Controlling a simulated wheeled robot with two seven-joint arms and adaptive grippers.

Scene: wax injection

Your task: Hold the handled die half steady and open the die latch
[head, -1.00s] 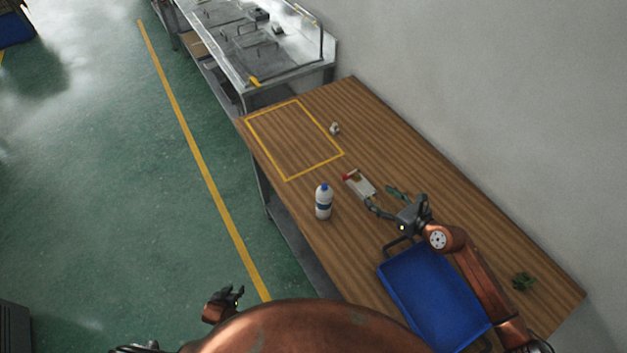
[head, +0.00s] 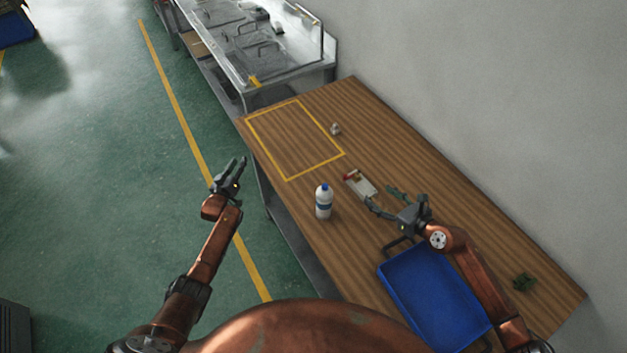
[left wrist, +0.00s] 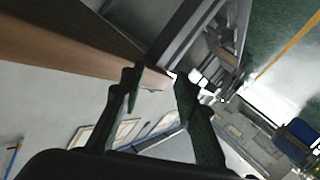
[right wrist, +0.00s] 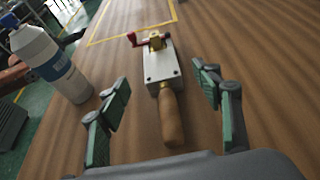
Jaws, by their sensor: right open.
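The die (head: 361,185) lies on the wooden table. In the right wrist view, it is a grey metal block (right wrist: 162,65) with a wooden handle (right wrist: 171,118) toward me and a red latch (right wrist: 152,39) with a brass piece at its far end. My right gripper (head: 383,198) is open at the handle end. Its green-padded fingers (right wrist: 163,95) stand on either side of the handle, apart from it. My left gripper (head: 233,168) is raised left of the table, over the floor in the picture, away from the die. In the left wrist view its fingers (left wrist: 155,78) are apart and empty.
A white bottle (head: 323,203) with a blue cap stands left of the die. A blue tray (head: 392,287) lies near my right arm. A small pale object (head: 335,129) and a green item (head: 523,282) are on the table. The yellow-taped square (head: 318,166) is empty.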

